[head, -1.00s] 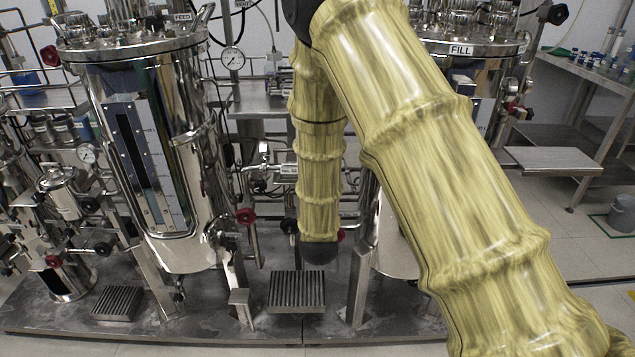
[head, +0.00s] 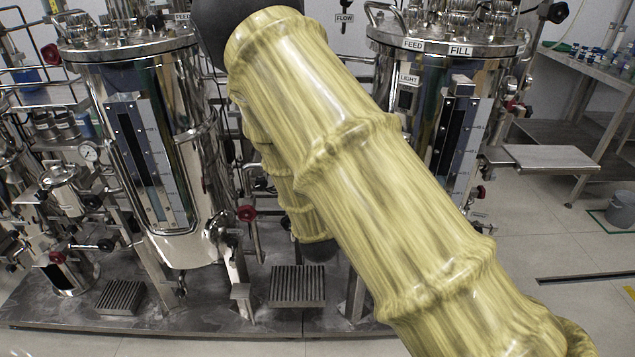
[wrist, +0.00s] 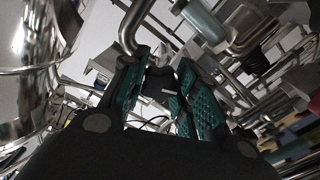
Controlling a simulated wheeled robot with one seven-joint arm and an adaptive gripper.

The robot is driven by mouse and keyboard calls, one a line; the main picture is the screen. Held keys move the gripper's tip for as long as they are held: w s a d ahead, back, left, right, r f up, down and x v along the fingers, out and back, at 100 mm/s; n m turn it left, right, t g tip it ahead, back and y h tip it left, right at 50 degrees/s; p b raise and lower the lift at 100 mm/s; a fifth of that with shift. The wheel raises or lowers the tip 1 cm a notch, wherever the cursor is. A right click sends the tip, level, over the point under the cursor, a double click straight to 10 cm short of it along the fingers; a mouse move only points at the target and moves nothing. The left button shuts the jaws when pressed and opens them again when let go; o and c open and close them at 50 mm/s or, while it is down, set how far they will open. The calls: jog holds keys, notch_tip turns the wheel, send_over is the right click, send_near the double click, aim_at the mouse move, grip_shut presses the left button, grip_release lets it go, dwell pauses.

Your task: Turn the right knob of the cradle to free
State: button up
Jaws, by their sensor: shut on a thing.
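In the wrist view my gripper (wrist: 162,68) shows its two fingers with green ribbed pads. Between them is a dark piece with a small white mark, which looks like a knob (wrist: 167,91); the fingers are shut on it. Its setting cannot be read. I cannot clearly make out the cradle or tell which of its knobs this is. In the head view my own yellow-sleeved arm hides the gripper and the place where it works.
A bent steel pipe (wrist: 130,28) runs close to the fingertips. A teal cylinder (wrist: 203,20) lies beyond them. In the head view, steel vessels stand left (head: 185,150) and right (head: 425,120). A red valve handle (head: 246,213) sits between them. The floor at right is open.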

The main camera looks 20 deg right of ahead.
dwell(0.4)
jog(key=o, duration=1)
jog(key=shift+o, duration=0.2)
jog(key=v, duration=0.7)
jog(key=shift+s, duration=0.3)
